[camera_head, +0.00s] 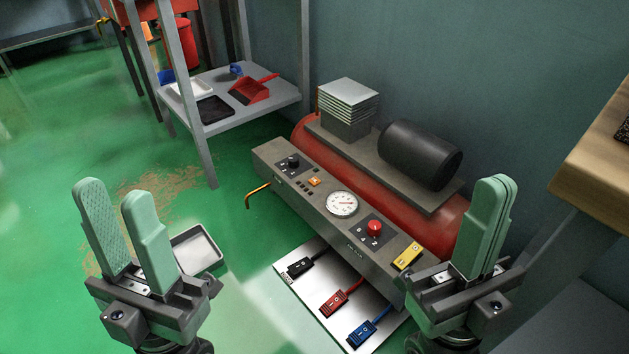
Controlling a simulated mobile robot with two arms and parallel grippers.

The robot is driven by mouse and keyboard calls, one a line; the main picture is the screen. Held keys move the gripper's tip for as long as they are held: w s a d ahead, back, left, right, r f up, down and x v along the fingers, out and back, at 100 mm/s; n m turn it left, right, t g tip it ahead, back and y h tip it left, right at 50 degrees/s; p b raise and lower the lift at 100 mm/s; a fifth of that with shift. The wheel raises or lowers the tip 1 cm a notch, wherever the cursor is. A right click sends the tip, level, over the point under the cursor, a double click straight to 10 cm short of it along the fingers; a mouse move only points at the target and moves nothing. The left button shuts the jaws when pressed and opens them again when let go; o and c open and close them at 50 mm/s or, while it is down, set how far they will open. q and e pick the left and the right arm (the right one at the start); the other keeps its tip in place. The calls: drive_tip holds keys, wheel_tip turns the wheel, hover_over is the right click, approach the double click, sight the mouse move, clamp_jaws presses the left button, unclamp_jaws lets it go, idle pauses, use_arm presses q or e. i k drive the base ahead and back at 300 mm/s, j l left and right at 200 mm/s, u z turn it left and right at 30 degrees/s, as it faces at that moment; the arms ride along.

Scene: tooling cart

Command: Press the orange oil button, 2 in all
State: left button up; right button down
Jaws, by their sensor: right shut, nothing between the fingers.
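The orange button (314,181) is a small square on the sloped top of the grey control panel (272,158), between a black knob and the round gauge. Its label is too small to read. My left gripper (120,205) is open and empty at the lower left, apart from the panel. My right gripper (492,190) is shut with nothing between its fingers, in front of the panel's right end and well to the right of the orange button. Neither gripper touches the button.
The panel also carries a gauge (342,204), a red button (375,227) and a yellow piece (408,256). Behind it lie a red tank (437,213) and black motor (420,155). Black, red and blue switches sit on a white plate (318,251). A wooden bench (592,165) stands right.

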sight(314, 181)
drive_tip(key=i+j, duration=0.75)
drive_tip(key=j, duration=0.1)
